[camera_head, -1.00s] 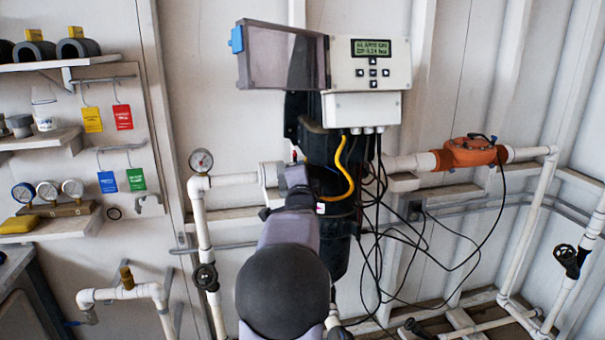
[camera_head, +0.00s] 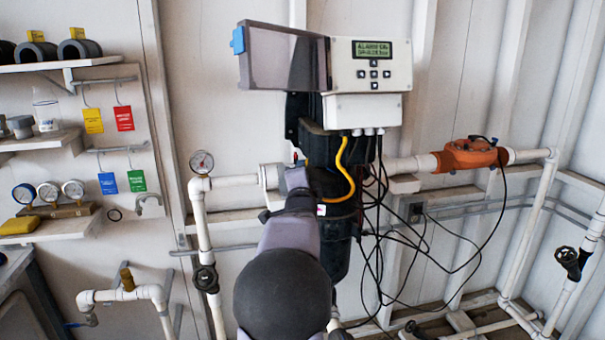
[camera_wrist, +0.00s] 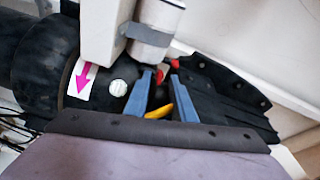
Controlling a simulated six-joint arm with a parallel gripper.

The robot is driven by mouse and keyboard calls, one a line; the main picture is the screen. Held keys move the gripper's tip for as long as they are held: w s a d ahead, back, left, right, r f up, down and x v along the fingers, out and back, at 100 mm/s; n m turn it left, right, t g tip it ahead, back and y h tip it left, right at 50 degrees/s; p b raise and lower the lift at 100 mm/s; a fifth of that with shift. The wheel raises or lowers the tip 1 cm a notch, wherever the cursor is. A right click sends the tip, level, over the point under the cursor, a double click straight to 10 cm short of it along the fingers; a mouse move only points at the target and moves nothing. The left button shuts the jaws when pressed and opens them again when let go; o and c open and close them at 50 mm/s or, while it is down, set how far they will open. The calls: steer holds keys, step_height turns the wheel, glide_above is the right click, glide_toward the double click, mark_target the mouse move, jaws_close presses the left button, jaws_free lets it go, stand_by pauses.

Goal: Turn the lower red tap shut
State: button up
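In the wrist view, a small red part (camera_wrist: 171,65), which looks like a tap handle, shows beside the white pipe fitting, just beyond my fingertips. Only a bit of it is visible, and I cannot tell if it is the lower tap or how its handle stands. My gripper (camera_wrist: 162,80) has two blue-grey fingers spread with a gap between them. A yellow cable (camera_wrist: 158,111) shows in that gap, and I see nothing gripped. In the head view, a red spot (camera_head: 296,156) shows at the pipe joint left of the black reactor body (camera_head: 338,235); my arm hides the gripper there.
The control box (camera_head: 370,65) with a lit display hangs above the reactor. Black cables (camera_head: 375,235) droop at its right. A pressure gauge (camera_head: 202,162) stands on the left pipe. An orange fitting (camera_head: 468,153) sits on the right pipe.

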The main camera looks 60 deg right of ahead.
steer(key=b+v, duration=0.3)
steer(key=v, duration=0.4)
steer(key=shift+a, duration=0.2)
steer(key=shift+s+r, duration=0.1)
steer(key=shift+r, duration=0.05)
stand_by(0.4)
